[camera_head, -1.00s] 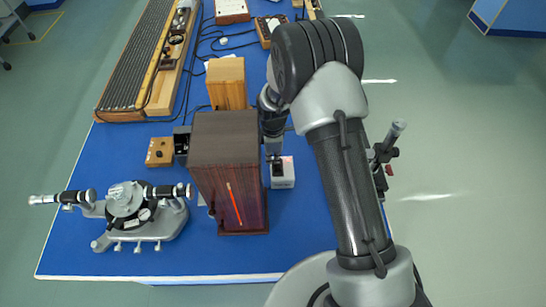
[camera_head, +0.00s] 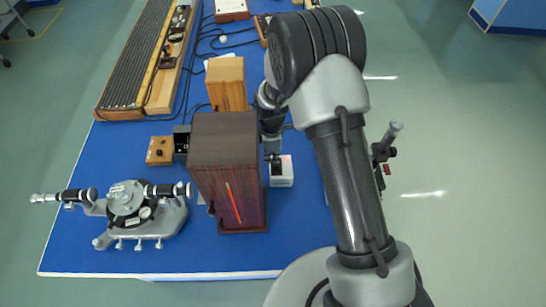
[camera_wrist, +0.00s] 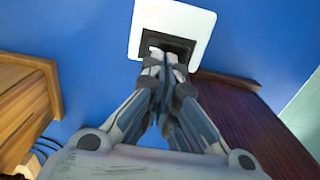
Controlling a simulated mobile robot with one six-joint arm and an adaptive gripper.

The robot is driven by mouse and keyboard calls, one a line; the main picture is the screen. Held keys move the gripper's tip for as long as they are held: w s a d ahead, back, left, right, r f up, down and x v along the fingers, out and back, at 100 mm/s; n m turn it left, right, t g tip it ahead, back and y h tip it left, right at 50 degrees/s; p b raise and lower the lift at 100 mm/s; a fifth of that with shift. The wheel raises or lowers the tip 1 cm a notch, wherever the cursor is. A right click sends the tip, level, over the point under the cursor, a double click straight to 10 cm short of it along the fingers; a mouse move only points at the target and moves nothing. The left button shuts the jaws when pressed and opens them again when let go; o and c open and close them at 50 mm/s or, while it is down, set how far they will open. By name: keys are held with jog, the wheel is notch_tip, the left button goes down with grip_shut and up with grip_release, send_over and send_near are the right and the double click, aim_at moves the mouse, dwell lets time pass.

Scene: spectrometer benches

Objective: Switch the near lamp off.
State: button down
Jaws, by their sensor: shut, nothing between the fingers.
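The near lamp (camera_head: 223,150) is a tall dark wooden housing at the front of the blue bench, and its narrow slit (camera_head: 234,203) glows orange-red. A small white switch box (camera_head: 283,175) stands just right of it. In the wrist view the box (camera_wrist: 190,22) shows a dark recessed switch (camera_wrist: 182,46) in its face. My gripper (camera_head: 273,158) is shut and empty, its tips over the switch. In the wrist view the fingertips (camera_wrist: 165,58) overlap the switch and hide part of it; I cannot tell whether they touch it.
A spectrometer (camera_head: 130,208) stands left of the lamp. A lighter wooden housing (camera_head: 226,84) stands behind it, with a small wooden block (camera_head: 160,150) and a black box (camera_head: 182,140) to the left. A long ribbed apparatus (camera_head: 135,65) and cables lie farther back. The front right bench is clear.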

notch_tip(320, 180, up, 12)
jog(key=w+p, duration=0.1)
jog(key=p, duration=0.1)
jog(key=shift+w, duration=0.35)
jog(key=shift+d, duration=0.15)
